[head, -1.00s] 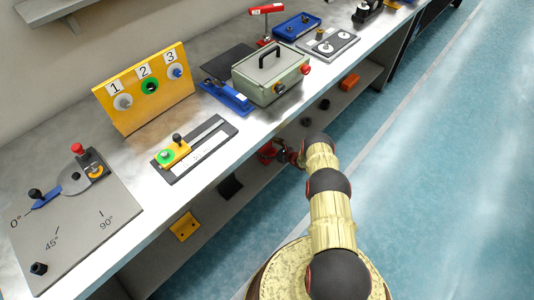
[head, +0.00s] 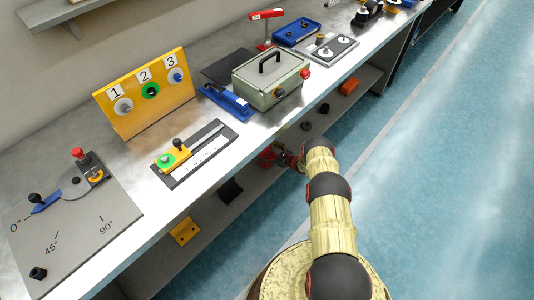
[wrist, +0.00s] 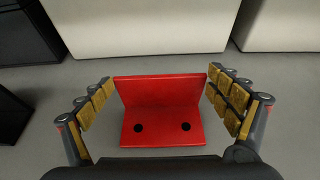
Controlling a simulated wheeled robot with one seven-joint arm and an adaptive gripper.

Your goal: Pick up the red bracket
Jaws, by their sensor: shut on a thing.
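The red bracket (wrist: 162,108) is an L-shaped piece with two dark holes in its near flange. In the head view the bracket (head: 267,155) shows small at the lower shelf, under the bench's front edge. My gripper (head: 287,158) is beside it there, partly hidden by my arm. I cannot tell whether the bracket is clear of the shelf.
The bench top (head: 195,190) overhangs the shelf. A yellow bracket (head: 185,230), a black block (head: 230,189) and an orange piece (head: 349,87) lie on the shelf. The floor (head: 440,180) is clear.

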